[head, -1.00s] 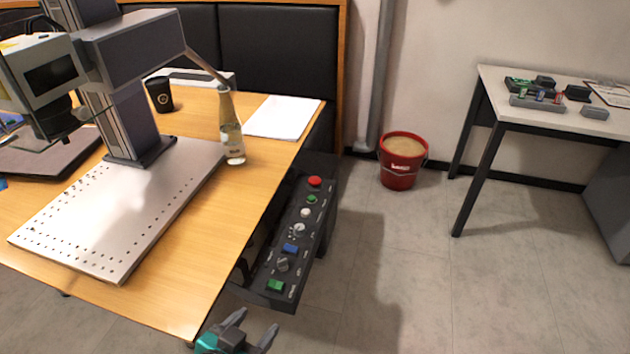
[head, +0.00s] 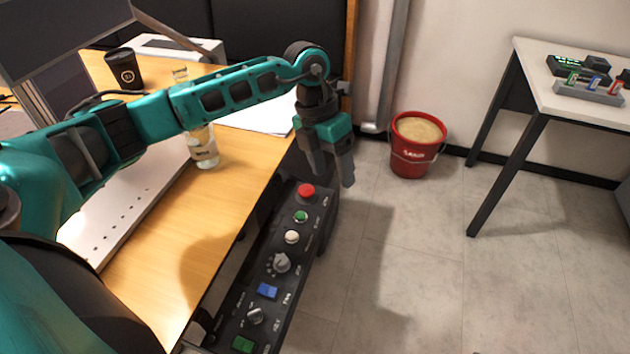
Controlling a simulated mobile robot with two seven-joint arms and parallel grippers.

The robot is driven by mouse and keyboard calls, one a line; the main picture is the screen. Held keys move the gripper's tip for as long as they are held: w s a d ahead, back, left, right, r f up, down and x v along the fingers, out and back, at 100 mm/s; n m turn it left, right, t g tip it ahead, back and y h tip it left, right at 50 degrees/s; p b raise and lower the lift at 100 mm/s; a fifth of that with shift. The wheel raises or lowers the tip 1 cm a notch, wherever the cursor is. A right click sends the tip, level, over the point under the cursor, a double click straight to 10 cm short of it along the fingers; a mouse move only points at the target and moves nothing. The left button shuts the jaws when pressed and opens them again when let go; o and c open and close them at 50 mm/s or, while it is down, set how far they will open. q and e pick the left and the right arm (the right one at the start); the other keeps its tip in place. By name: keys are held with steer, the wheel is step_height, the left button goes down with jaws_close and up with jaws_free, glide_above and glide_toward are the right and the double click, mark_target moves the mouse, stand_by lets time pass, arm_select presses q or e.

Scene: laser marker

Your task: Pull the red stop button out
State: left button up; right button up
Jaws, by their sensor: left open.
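The red stop button (head: 306,191) is a round red cap at the far end of the black control panel (head: 262,315), which sits beside the table's right edge. My left gripper (head: 331,180) hangs over the far end of the panel, fingers pointing down, open and empty. In the picture its fingertips are just above and to the right of the red button; I cannot tell the exact height gap. Nothing hides the button. My right gripper is not in view.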

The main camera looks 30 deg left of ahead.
mark_target(306, 189)
arm_select(q)
steer(key=w+a+r+y, duration=0.2)
steer(key=a+y, duration=0.1)
steer(key=a, duration=0.4)
steer(key=shift+n, duration=0.4)
steer(key=f+b, duration=0.1)
steer(key=f, duration=0.5)
steer(key=f+b, duration=0.1)
steer(key=f, duration=0.6)
steer(key=shift+w+a+b, duration=0.15)
steer(key=shift+w+b, duration=0.05)
steer(key=shift+b, duration=0.1)
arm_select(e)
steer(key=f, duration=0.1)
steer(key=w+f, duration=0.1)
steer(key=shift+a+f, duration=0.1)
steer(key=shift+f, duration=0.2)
arm_select(q)
steer(key=shift+r, duration=0.1)
steer(key=shift+c, duration=0.3)
jaws_close()
